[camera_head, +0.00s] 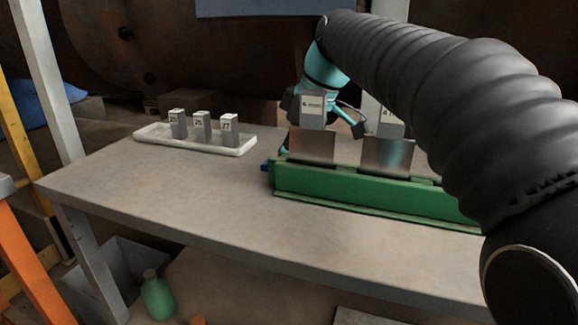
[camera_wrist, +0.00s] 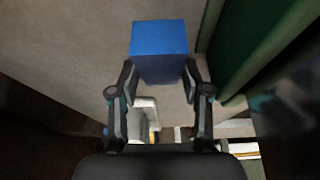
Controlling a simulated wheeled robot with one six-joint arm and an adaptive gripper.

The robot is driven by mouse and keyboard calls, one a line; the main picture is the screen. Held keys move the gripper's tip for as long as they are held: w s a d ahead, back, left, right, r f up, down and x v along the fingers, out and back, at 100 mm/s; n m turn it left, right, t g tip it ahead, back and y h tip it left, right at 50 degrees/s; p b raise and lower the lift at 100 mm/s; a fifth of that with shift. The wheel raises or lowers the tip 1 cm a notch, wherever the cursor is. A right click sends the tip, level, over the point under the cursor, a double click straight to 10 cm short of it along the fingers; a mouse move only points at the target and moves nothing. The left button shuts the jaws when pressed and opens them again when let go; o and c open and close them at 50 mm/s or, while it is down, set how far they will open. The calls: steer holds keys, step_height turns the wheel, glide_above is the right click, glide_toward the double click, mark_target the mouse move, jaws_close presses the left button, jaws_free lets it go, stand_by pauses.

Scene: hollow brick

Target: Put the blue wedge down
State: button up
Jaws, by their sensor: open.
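The blue wedge (camera_wrist: 159,38) shows in the wrist view as a blue block with a darker near face, over the grey tabletop beside a green wall. My gripper (camera_wrist: 159,72) is open, with one fingertip on each side of the wedge's near end. Whether a fingertip touches it, I cannot tell.
Metal plates (camera_head: 312,146) and grey labelled blocks (camera_head: 313,108) stand along the beam, in front of my gripper. A white tray (camera_head: 235,151) with three labelled grey blocks (camera_head: 202,126) stands at the back left. The table's (camera_head: 190,200) front left is clear.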

steer(key=shift+f, duration=0.1)
steer(key=shift+c, duration=0.3)
jaws_close()
